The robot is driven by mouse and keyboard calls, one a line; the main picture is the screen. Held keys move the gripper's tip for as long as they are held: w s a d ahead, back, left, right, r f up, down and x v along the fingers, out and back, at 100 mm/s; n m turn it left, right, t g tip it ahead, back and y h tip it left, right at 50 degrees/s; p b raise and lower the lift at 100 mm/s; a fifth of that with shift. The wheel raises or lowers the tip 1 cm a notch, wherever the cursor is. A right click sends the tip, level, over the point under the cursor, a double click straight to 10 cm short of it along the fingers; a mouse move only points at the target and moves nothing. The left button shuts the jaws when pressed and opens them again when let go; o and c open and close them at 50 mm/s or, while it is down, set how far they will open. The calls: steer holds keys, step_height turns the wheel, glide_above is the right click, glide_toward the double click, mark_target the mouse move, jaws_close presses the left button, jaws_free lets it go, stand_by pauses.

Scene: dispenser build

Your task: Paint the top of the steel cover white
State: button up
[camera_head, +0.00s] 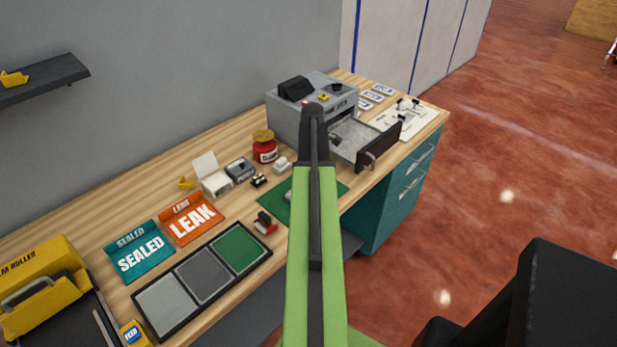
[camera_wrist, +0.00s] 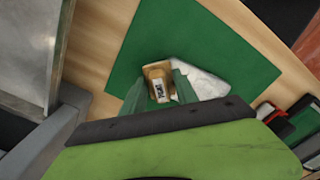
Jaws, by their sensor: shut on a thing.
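A green mat (camera_wrist: 222,42) lies on the bench and also shows in the head view (camera_head: 272,208). A pale grey-white, mottled piece (camera_wrist: 207,84), which looks like the steel cover, lies on it. I cannot tell paint from steel sheen on its top. My gripper (camera_wrist: 159,79) is shut on a small tan block with a white label (camera_wrist: 160,90), its lettering unreadable. The block is over the mat, just left of the piece and overlapping its edge in the wrist view; contact cannot be told. In the head view my arm hides the gripper and most of the mat.
A grey machine (camera_head: 285,115) with an open drawer (camera_head: 362,138) stands behind. A tray with three pads (camera_head: 163,337), an orange LEAK mat (camera_head: 196,222) and a teal SEALED mat (camera_head: 140,256) lie nearer left.

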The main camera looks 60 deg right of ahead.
steer(key=shift+f, duration=0.15)
steer(key=shift+w+a, duration=0.15)
steer(key=shift+a, duration=1.4)
steer(key=shift+w+a, duration=0.2)
steer(key=shift+a, duration=1.3)
steer(key=shift+a, duration=0.15)
steer(key=shift+w+a, duration=0.15)
steer(key=shift+a, duration=1.35)
steer(key=shift+w+a, duration=0.15)
steer(key=shift+a, duration=1.3)
step_height(320, 180, up, 6)
steer(key=p, duration=0.5)
steer(key=shift+p, duration=0.35)
steer(key=shift+d, duration=0.1)
